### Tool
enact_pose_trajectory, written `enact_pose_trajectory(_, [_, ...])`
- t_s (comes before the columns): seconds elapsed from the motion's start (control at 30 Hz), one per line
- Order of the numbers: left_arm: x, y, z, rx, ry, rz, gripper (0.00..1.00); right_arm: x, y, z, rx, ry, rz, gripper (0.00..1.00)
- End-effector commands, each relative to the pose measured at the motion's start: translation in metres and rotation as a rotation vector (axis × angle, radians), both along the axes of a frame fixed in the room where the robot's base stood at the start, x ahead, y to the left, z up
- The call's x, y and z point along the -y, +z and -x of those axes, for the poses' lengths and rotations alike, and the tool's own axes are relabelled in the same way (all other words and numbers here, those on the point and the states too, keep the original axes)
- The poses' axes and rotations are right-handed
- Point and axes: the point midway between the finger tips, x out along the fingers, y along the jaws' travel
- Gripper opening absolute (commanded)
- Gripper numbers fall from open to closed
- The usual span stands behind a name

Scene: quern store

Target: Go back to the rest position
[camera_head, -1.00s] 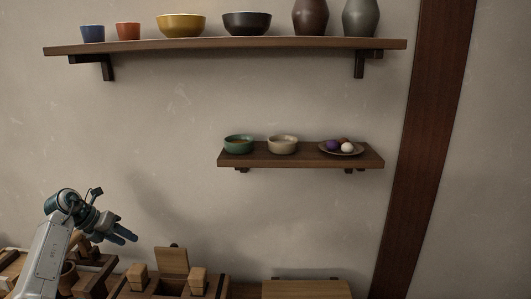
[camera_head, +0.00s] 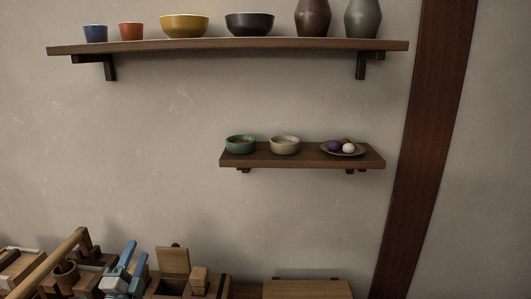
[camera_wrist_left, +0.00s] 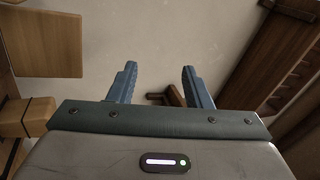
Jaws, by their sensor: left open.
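My left gripper (camera_head: 132,262) is low at the left of the head view, its blue fingers pointing up in front of the wooden things on the bench. In the left wrist view the two blue fingers (camera_wrist_left: 158,84) stand apart with nothing between them, and the plain wall shows beyond. The left gripper is open and empty. My right gripper is in neither view.
Wooden boxes and blocks (camera_head: 173,262) stand close around my left gripper, and a wooden bar (camera_head: 62,262) slants at its left. A small shelf (camera_head: 270,160) holds bowls and a plate. A long shelf (camera_head: 230,45) holds bowls and vases. A dark post (camera_head: 430,150) stands right.

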Motion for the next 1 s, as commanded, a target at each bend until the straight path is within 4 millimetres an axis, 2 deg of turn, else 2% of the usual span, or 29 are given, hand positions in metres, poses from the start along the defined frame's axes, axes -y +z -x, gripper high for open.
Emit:
enact_pose_trajectory(0.03, [-0.007, -0.015, 0.018, -0.046, 0.053, 0.112, 0.45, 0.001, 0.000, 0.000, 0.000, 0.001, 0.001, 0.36])
enact_pose_trajectory(0.13, [-0.022, -0.046, 0.052, -0.156, 0.165, 0.335, 0.45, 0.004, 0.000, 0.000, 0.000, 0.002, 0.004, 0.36])
enact_pose_trajectory(0.27, [-0.031, -0.097, 0.105, -0.347, 0.306, 0.603, 0.45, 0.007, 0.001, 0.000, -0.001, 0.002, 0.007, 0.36])
enact_pose_trajectory(0.4, [-0.021, -0.151, 0.174, -0.596, 0.444, 0.849, 0.45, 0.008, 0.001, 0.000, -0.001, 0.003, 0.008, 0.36])
enact_pose_trajectory(0.5, [-0.008, -0.177, 0.217, -0.753, 0.517, 0.968, 0.45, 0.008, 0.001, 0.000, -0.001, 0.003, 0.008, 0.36])
enact_pose_trajectory(0.7, [0.018, -0.204, 0.283, -0.997, 0.608, 1.103, 0.45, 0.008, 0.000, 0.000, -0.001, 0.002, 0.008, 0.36])
enact_pose_trajectory(1.0, [0.054, -0.215, 0.363, -1.285, 0.693, 1.206, 0.45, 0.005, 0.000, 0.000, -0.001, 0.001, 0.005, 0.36])
